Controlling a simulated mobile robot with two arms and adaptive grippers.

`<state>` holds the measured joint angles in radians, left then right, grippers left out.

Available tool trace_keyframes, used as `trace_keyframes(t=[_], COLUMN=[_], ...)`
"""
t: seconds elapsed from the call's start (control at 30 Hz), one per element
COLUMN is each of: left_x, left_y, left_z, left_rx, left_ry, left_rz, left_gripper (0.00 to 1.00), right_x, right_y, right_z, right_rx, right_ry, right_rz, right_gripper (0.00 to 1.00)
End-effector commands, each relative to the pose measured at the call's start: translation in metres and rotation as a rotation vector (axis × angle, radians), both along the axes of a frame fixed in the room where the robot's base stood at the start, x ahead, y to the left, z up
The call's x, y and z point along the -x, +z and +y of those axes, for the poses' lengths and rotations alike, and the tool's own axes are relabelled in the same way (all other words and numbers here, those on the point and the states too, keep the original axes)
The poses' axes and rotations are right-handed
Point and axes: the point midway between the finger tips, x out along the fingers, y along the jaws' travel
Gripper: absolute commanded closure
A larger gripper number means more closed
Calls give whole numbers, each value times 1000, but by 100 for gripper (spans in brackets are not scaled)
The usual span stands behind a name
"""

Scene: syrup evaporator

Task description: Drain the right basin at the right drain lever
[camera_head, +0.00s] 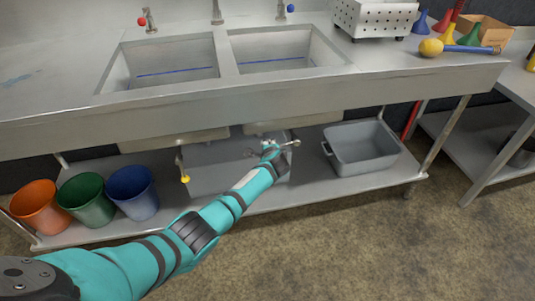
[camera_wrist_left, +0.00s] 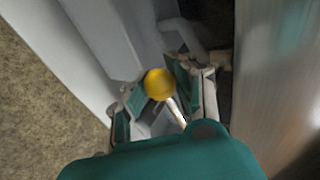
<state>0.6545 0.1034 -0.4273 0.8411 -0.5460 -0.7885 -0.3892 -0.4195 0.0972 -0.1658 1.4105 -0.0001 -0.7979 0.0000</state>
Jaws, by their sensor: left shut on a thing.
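The right basin (camera_head: 285,48) is set in the steel counter, with a blue line along its inner wall; I cannot tell its water level. My left gripper (camera_head: 273,150) reaches under that basin. In the left wrist view, my left gripper (camera_wrist_left: 163,98) is shut around the right drain lever, whose yellow knob (camera_wrist_left: 159,84) shows between the fingers, with a thin metal rod below it. In the head view the gripper hides this knob. The left drain lever (camera_head: 181,168) hangs under the left basin (camera_head: 165,62). My right gripper is not in view.
A grey tub (camera_head: 362,150) stands on the lower shelf (camera_head: 250,205), right of my gripper. Orange (camera_head: 38,207), green (camera_head: 86,200) and blue (camera_head: 133,192) buckets stand at the left. The counter front edge (camera_head: 250,98) is above my forearm. Open floor lies in front.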

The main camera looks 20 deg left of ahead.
Motion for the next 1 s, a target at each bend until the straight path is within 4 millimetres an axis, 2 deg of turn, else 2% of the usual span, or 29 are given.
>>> trace_keyframes(t=[0.03,0.57,0.6,0.8,1.0], left_x=[3,0,0,-2,-3], left_y=[-6,-4,-4,-1,1], left_z=[-6,-5,-6,-4,-2], left_rx=[-4,-22,-22,-23,-25], left_ry=[-4,-3,-3,-3,0], left_rz=[20,33,33,27,24], left_gripper=[100,100,75,49,47], right_x=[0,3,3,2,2], right_y=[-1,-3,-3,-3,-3], right_z=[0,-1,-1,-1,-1], right_rx=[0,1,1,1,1], right_ry=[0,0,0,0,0], right_rz=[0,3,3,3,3], right_gripper=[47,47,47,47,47])
